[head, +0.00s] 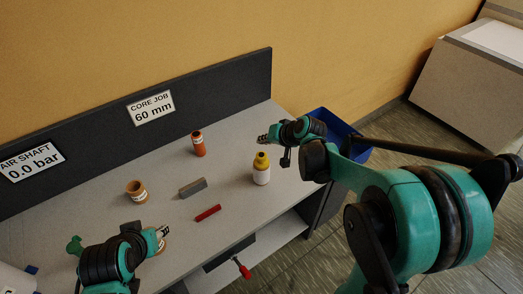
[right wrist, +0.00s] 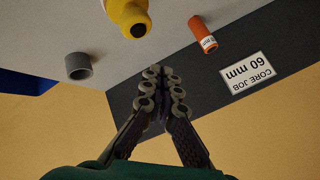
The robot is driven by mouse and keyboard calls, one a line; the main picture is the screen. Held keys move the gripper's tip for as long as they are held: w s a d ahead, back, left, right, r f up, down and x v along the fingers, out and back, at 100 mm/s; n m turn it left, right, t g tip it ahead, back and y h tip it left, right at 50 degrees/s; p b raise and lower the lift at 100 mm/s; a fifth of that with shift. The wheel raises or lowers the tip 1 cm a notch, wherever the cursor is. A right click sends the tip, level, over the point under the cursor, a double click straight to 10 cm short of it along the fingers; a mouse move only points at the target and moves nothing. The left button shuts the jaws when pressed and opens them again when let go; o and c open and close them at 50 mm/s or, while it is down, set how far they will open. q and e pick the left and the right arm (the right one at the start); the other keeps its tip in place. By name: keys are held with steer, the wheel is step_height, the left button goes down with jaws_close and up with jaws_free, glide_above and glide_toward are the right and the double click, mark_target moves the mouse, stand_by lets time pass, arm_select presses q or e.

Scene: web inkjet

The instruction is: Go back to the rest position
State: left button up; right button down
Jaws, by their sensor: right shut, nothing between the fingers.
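My right gripper (head: 263,139) is above the right part of the grey table (head: 232,168), behind the yellow-capped white bottle (head: 262,172). In the right wrist view its fingers (right wrist: 163,76) are shut together with nothing between them. My left gripper (head: 163,232) is low over the table's front left part, beside a small tan ring-like thing mostly hidden by it. I cannot tell whether it is open or shut. The bottle's yellow cap (right wrist: 128,16) and a grey ring (right wrist: 78,66) also show in the right wrist view.
On the table are an orange cylinder (head: 198,144), a tan core (head: 137,191), a grey block (head: 193,188) and a red bar (head: 208,213). A dark back panel (head: 215,83) carries signs. A blue bin (head: 335,125) stands right of the table.

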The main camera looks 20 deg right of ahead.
steer(key=shift+r+p, duration=0.35)
steer(key=shift+r, duration=0.45)
steer(key=shift+f, duration=0.1)
steer(key=shift+s+a+b, duration=0.1)
steer(key=shift+s+b, duration=0.2)
steer(key=shift+s, duration=0.1)
steer(key=s+f+n+h+b, duration=0.2)
steer(key=s+f+b, duration=0.1)
steer(key=s, duration=0.9)
steer(key=s+f+n+g+h+b, duration=0.1)
steer(key=s+f+h+b, duration=0.1)
steer(key=s, duration=1)
steer(key=shift+s+f+n+b, duration=0.15)
steer(key=shift+f+n+b, duration=0.3)
steer(key=shift+b, duration=0.55)
